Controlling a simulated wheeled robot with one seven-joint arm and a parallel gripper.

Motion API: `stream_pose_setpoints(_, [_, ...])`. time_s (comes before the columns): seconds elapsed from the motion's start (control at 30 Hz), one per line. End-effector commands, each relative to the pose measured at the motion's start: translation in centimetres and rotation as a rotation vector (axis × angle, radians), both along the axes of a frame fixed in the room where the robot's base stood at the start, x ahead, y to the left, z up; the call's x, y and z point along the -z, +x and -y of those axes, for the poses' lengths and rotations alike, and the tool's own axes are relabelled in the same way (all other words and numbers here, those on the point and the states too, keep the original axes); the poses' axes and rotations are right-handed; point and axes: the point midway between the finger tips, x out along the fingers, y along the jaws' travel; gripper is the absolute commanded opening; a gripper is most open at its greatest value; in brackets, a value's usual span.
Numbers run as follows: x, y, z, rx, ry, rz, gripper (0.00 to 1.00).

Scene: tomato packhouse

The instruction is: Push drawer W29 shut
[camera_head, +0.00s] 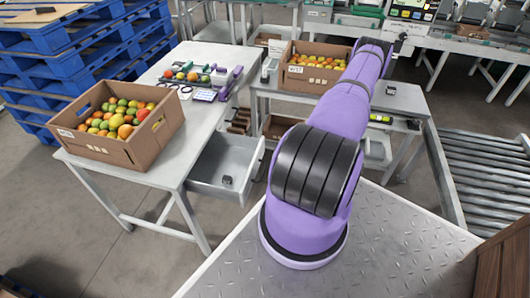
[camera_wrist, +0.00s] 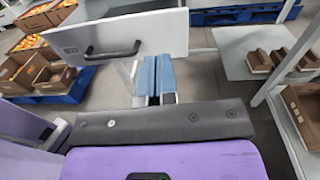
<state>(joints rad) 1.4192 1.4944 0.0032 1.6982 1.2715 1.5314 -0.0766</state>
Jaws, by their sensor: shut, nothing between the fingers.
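In the wrist view a pale drawer front (camera_wrist: 165,34) with a dark bar handle (camera_wrist: 115,51) fills the upper left. I cannot tell if both views show the same drawer. My arm hides my gripper there.
The left table (camera_head: 188,140) bears a carton (camera_head: 140,152) of tomatoes. A second table (camera_head: 408,100) with another carton (camera_head: 303,80) stands behind my arm. A roller conveyor (camera_head: 485,170) is at right, blue pallets (camera_head: 70,60) at back left.

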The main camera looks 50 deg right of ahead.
Motion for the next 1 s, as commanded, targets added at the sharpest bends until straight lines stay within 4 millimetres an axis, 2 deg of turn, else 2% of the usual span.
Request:
stream_pose_setpoints(0.03, [0.9,-0.5,-0.1,0.024,0.015,0.002,0.0])
stream_pose_setpoints(0.17, [1.9,-1.1,-0.2,0.058,0.034,0.008,0.0])
stream_pose_setpoints(0.33, [2.0,-0.2,-0.6,0.061,0.036,0.009,0.0])
stream_pose_setpoints(1.0, [2.0,10.2,-5.0,0.058,0.036,0.008,0.0])
